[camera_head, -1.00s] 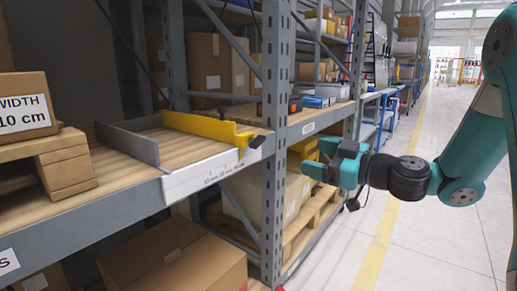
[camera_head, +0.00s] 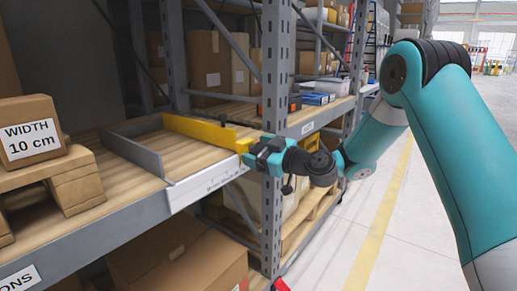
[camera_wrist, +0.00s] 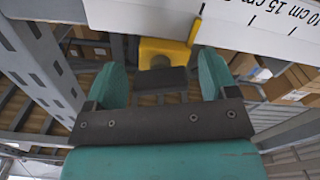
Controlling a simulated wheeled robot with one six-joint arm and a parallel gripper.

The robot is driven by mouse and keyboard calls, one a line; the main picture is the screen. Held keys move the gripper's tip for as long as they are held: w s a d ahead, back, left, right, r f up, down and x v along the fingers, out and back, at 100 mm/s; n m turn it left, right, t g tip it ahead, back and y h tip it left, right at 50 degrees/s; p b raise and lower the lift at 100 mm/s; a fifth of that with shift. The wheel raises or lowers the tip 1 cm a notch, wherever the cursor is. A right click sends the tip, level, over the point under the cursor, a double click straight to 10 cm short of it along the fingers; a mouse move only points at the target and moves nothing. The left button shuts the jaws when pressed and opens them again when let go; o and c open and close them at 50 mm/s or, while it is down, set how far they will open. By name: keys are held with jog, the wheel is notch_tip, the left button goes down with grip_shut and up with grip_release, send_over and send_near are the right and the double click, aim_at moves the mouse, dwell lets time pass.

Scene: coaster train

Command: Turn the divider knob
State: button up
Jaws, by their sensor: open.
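The yellow divider (camera_head: 205,131) stands on the wooden shelf in the head view, with its front end at my gripper. The wrist view shows its yellow end (camera_wrist: 178,49). A dark knob (camera_wrist: 160,80) shows there between my two teal fingers. My gripper (camera_head: 258,150) is open at the shelf's front edge, one finger on each side of the knob. Gaps show on both sides, and I see no grip on it. In the head view my gripper hides the knob.
A white scale strip (camera_head: 205,184) runs along the shelf's front edge. A grey side plate (camera_head: 133,153) stands left of the divider. A "WIDTH 10 cm" box (camera_head: 30,132) sits on a small pallet at left.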

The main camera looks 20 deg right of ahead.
jog(key=c, duration=0.9)
jog(key=shift+c, duration=0.2)
jog(key=shift+f+m, duration=0.1)
jog(key=shift+m, duration=0.3)
jog(key=m+b, duration=0.1)
jog(key=m, duration=0.2)
jog(key=shift+m, duration=0.3)
jog(key=m, duration=0.5)
jog(key=shift+s+a+m, duration=0.1)
jog(key=shift+m, duration=0.2)
jog(key=m, duration=0.1)
jog(key=m+p, duration=0.1)
jog(key=m, duration=0.1)
jog(key=m+p, duration=0.1)
jog(key=m, duration=0.1)
jog(key=shift+r, duration=0.25)
jog(key=m+p, duration=0.3)
jog(key=m, duration=0.2)
jog(key=shift+m, duration=0.4)
